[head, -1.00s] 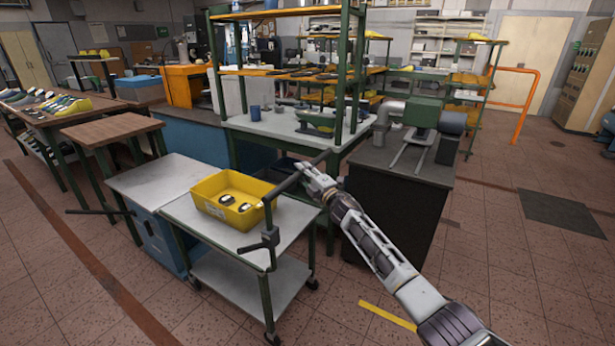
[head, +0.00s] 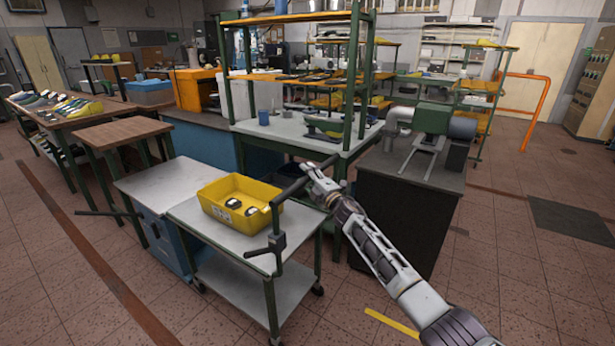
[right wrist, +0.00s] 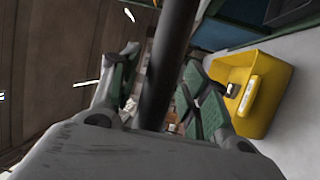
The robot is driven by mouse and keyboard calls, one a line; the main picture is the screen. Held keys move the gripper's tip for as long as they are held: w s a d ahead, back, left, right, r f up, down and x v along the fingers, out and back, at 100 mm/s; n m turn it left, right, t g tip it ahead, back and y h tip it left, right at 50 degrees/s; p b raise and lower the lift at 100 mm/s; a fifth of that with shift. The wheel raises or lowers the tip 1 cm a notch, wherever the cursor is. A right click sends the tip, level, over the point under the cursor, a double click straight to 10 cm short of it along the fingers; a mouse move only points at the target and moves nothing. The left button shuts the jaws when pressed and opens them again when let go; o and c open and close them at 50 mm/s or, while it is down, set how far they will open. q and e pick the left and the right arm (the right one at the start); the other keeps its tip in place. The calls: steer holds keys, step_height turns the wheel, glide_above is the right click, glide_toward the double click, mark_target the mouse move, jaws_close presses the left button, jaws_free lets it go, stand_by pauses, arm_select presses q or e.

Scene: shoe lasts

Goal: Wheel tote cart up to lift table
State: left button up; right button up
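The tote cart (head: 210,223) has a grey top, a lower shelf, green legs and casters. A yellow tote (head: 222,212) with a few dark-and-white items stands on it; part of the tote also shows in the right wrist view (right wrist: 268,112). A dark handle bar (head: 291,189) runs along the cart's right end. A grey-topped, blue-bodied table (head: 158,184), apparently the lift table, adjoins the cart's left end. My left gripper is out of view.
A dark cabinet with a green machine (head: 432,118) stands right of my right gripper. A green-framed workbench (head: 290,133) is behind the cart. A brown-topped table (head: 123,132) stands at left. Open tiled floor lies in front and at right.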

steer(key=shift+s+d, duration=0.1)
steer(key=shift+d, duration=0.15)
steer(key=shift+f, duration=0.1)
steer(key=shift+s+d, duration=0.45)
steer(key=v, duration=1)
steer(key=shift+s, duration=0.3)
steer(key=shift+f, duration=0.1)
